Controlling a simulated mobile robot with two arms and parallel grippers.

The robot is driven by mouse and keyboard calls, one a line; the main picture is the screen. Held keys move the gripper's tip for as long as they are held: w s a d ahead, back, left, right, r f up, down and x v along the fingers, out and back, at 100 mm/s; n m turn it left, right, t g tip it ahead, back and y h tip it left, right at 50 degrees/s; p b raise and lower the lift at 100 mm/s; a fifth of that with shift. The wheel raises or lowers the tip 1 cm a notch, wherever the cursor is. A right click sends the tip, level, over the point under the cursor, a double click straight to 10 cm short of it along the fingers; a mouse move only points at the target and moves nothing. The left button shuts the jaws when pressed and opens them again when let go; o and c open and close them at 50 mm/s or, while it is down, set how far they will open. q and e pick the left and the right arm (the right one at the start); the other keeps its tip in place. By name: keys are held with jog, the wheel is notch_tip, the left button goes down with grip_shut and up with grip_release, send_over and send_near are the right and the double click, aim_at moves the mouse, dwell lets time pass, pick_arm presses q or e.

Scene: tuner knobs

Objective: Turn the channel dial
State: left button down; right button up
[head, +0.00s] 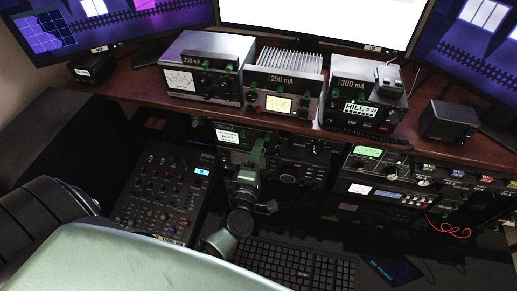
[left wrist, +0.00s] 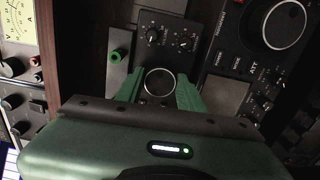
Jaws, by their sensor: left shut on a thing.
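My left gripper (head: 257,148) reaches into the shelf of radio gear below the wooden desk ledge. In the left wrist view its two green fingers (left wrist: 159,90) stand on either side of a round dark dial (left wrist: 159,81) with a pale rim, and they are shut on it. I take this as the channel dial; no label on it is readable. In the head view the dial is hidden behind the gripper. My right gripper is not in view.
A panel with two small knobs (left wrist: 168,36) lies just beyond the dial. A green knob (left wrist: 117,55) is close by on the left, and a large dial (left wrist: 273,23) is at upper right. A mixer (head: 160,195) and a keyboard (head: 295,265) lie below.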

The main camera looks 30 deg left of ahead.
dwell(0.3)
pick_arm(q)
jog(key=c, duration=1.2)
grip_release()
jog(key=shift+o, duration=0.2)
jog(key=shift+s, duration=0.1)
jog(key=b+v, duration=0.2)
jog(key=v, duration=0.5)
jog(key=shift+s, duration=0.25)
jog(key=shift+d, duration=0.1)
